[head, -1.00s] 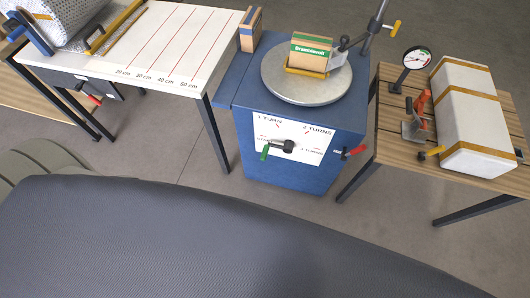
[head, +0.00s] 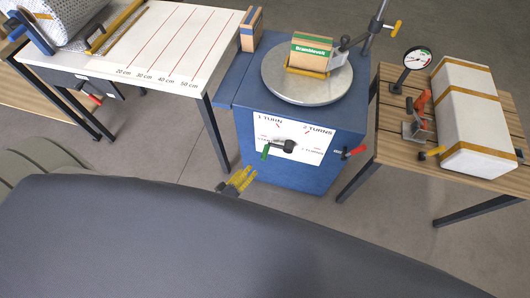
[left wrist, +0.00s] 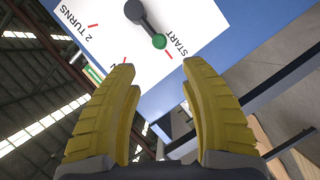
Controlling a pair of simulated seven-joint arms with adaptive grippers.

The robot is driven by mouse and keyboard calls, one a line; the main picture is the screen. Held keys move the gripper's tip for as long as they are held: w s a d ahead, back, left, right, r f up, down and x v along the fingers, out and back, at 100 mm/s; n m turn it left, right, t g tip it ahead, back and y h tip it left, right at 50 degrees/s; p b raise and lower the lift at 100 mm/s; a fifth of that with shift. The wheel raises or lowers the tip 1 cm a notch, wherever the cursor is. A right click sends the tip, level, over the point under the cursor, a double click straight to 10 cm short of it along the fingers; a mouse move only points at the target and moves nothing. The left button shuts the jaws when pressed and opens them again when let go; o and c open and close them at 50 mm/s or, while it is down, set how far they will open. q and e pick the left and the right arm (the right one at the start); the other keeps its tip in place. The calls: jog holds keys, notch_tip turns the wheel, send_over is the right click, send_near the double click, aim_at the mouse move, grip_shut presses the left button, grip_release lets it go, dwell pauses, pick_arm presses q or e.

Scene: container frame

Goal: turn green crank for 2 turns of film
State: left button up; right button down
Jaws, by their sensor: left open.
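The green crank (head: 265,152) is on the white dial panel (head: 310,147) on the front of the blue cabinet (head: 300,178). Its dark arm runs to a hub on the panel, and its green end is at the lower left. In the left wrist view the green knob (left wrist: 159,41) is beside the word START. My left gripper (head: 248,172) has yellow fingers and is below and left of the crank, apart from it. In the left wrist view the gripper (left wrist: 162,75) is open and empty, with the knob beyond its fingertips. My right gripper is not in view.
A round turntable (head: 307,80) on the cabinet bears a brown box (head: 310,52) with a green band. A red-handled lever (head: 352,152) sticks out at the cabinet's right. A white marked table (head: 150,55) stands left, a slatted table (head: 395,142) right.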

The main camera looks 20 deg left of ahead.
aim_at(265, 153)
pick_arm(q)
jog(key=x, duration=1.3)
jog(key=shift+w+f, duration=0.1)
grip_shut()
